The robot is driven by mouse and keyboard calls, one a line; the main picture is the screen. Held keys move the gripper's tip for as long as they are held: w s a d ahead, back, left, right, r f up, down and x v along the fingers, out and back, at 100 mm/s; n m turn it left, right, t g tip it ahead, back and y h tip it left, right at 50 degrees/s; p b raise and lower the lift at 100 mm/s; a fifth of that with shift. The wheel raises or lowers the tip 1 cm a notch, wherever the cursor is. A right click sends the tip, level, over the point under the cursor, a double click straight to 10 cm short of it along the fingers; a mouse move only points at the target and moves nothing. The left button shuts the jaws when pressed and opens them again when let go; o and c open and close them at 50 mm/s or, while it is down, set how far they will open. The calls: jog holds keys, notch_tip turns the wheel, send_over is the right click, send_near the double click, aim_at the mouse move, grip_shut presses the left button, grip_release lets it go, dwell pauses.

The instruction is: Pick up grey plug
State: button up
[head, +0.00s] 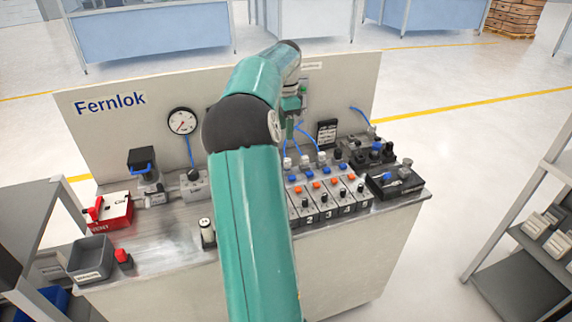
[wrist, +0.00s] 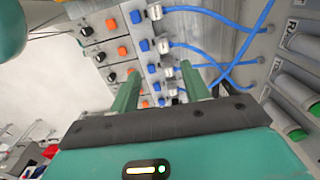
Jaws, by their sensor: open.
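I cannot tell for sure which part is the grey plug. Several pale grey plug-like fittings (head: 304,160) stand in a row behind the valve block's blue buttons in the head view. In the wrist view similar grey fittings (wrist: 162,45) sit on the block, some with blue hoses. A grey knob-like piece (head: 407,162) stands on the black box at the bench's right. My gripper (wrist: 160,71) is open, its two green fingers apart over the valve block (wrist: 115,60), with nothing clearly held. In the head view my arm hides part of the bench and most of the gripper.
A pressure gauge (head: 182,121) is on the upright Fernlok panel (head: 110,140). A red box (head: 108,212) and grey bin (head: 91,258) are at the bench's left. Blue hoses (wrist: 225,20) cross beside the gripper. Shelving (head: 545,195) stands at the right. Bare bench shows at the front left.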

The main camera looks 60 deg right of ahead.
send_over(287, 165)
jog(key=f, duration=0.8)
jog(key=shift+w+d, duration=0.2)
jog(key=shift+w, duration=0.05)
jog(key=f, duration=0.5)
jog(key=shift+w+d+f, duration=0.1)
jog(key=shift+d+f, duration=0.15)
jog(key=shift+f, duration=0.15)
grip_shut()
